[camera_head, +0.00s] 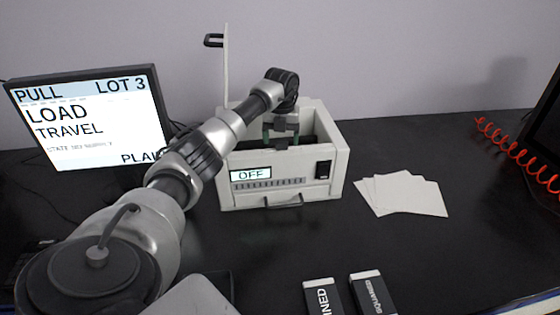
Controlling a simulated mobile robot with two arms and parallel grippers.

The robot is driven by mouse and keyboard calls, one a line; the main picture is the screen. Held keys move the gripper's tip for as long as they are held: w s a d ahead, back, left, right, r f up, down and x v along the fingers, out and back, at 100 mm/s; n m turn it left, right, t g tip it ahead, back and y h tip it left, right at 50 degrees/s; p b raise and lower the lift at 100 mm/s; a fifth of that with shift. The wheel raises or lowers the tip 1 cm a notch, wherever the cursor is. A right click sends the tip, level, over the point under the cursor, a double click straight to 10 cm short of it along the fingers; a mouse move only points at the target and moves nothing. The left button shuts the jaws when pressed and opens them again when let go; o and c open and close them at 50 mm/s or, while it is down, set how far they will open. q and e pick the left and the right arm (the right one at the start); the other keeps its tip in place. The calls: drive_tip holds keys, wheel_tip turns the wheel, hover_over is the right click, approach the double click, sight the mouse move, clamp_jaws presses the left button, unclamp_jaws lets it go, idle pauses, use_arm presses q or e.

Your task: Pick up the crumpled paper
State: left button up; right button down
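No crumpled paper is clearly visible; the inside of the machine is partly hidden by its walls and my gripper. My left arm reaches from the lower left to the white box-shaped machine (290,185). Its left gripper (282,138) points down at the machine's open top, with the fingertips at or just inside the opening. Its two fingers appear spread apart, with nothing clearly seen between them. My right gripper is not in view.
The machine's lid (226,70) stands upright; its display (251,174) reads OFF. Flat white sheets (405,195) lie at right. A monitor (90,118) stands left. Two dark labelled blocks (322,297) lie at the front edge.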

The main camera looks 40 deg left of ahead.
use_arm(q)
wheel_tip(320, 180, down, 7)
drive_tip(key=shift+r+p, duration=0.15)
drive_tip(key=shift+p, duration=0.45)
drive_tip(key=shift+c, duration=0.2)
drive_tip(key=c, duration=0.9)
